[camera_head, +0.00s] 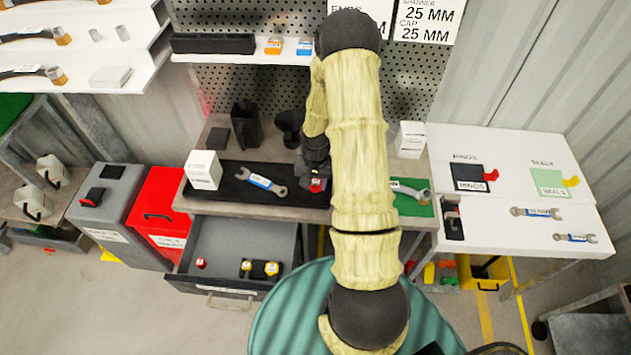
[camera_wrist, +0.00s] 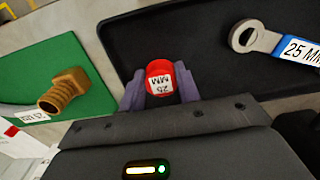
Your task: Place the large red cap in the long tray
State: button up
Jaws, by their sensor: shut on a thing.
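My gripper (camera_wrist: 160,84) is shut on a red cap (camera_wrist: 159,70) with a white "25 MM" label, its two fingers on either side. The cap also shows small and partly hidden in the head view (camera_head: 317,186), beside my arm. My gripper holds it over the right end of a long black tray (camera_head: 228,184) on the workbench; the wrist view shows the same dark tray (camera_wrist: 215,66) behind it. I cannot tell whether the cap touches the tray. A blue-labelled 25 MM spanner (camera_head: 262,181) lies in the tray.
A green mat (camera_wrist: 60,50) with a brass fitting (camera_wrist: 64,90) is on the other side of my gripper. White boxes (camera_head: 203,170) stand near the tray. An open grey drawer (camera_head: 235,240) below holds a small red cap (camera_head: 201,263) and yellow-and-black parts.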

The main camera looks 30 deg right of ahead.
aim_at(316, 185)
jog(key=shift+f, duration=0.2)
jog(key=o, duration=0.9)
jog(key=shift+r, duration=0.1)
jog(key=shift+w+r, duration=0.15)
jog(key=shift+r, duration=0.25)
notch_tip(316, 185, up, 12)
jog(key=shift+f+b, duration=0.25)
jog(key=shift+b, duration=0.25)
jog(key=shift+s, duration=0.25)
